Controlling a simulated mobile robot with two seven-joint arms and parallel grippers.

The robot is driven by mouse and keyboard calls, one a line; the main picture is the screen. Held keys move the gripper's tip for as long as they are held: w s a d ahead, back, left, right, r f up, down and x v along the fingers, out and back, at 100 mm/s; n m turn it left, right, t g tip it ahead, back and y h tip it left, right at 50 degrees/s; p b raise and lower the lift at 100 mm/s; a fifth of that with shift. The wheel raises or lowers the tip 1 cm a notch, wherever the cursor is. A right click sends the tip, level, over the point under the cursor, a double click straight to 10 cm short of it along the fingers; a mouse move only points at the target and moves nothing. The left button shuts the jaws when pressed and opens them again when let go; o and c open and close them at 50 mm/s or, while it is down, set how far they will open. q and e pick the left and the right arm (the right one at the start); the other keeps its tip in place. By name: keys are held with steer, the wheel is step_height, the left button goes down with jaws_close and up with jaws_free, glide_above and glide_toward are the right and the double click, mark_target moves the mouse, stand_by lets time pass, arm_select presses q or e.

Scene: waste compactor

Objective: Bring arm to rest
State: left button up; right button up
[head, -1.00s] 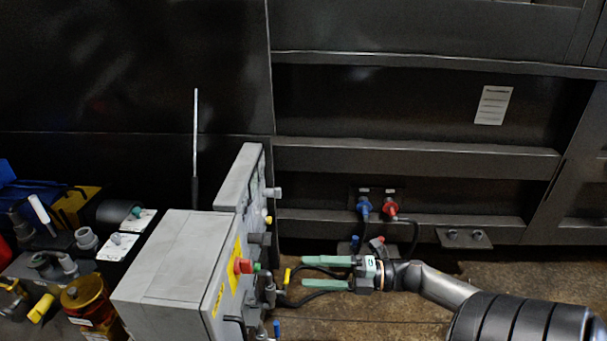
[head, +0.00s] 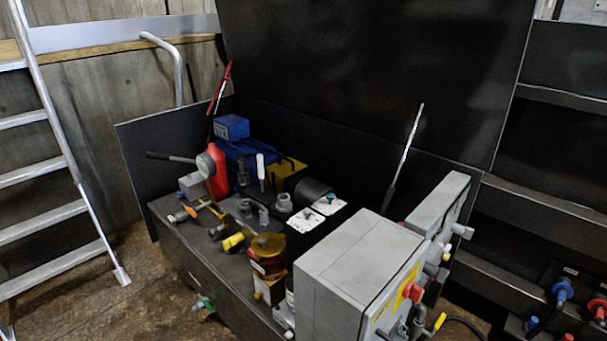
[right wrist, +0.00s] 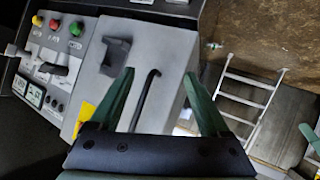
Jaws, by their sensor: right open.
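My right gripper (right wrist: 159,73) shows only in the right wrist view. Its two green fingers stand apart and nothing is held between them. Behind the gap lies the grey face of a control box (right wrist: 173,50), with a thin bent black rod (right wrist: 147,98) seen between the fingers. I cannot tell how far the rod is from the fingertips. The right arm is out of the head view. My left gripper is not recognisable in either view; a green piece at the right edge of the right wrist view is too cut off to identify.
A ladder (head: 45,190) stands at the left. Bare floor (head: 130,310) lies between them. The wrist view shows buttons and a lever (right wrist: 52,68).

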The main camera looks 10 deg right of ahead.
steer(key=s+a+f+m+g, duration=0.1)
steer(key=s+a+m+g, duration=0.2)
steer(key=a, duration=0.4)
arm_select(q)
steer(key=s+a+r+p, duration=0.1)
steer(key=a+r+p, duration=0.2)
steer(key=r+p, duration=0.9)
steer(key=p, duration=0.4)
steer(key=shift+s+r+n+y+p, duration=0.15)
steer(key=shift+s+n+y+p, duration=0.15)
steer(key=shift+y+p, duration=0.1)
arm_select(e)
step_height(320, 180, up, 12)
steer(key=s+d, duration=0.2)
steer(key=shift+s+r+m, duration=0.15)
steer(key=shift+s+m, duration=0.1)
steer(key=shift+m, duration=0.05)
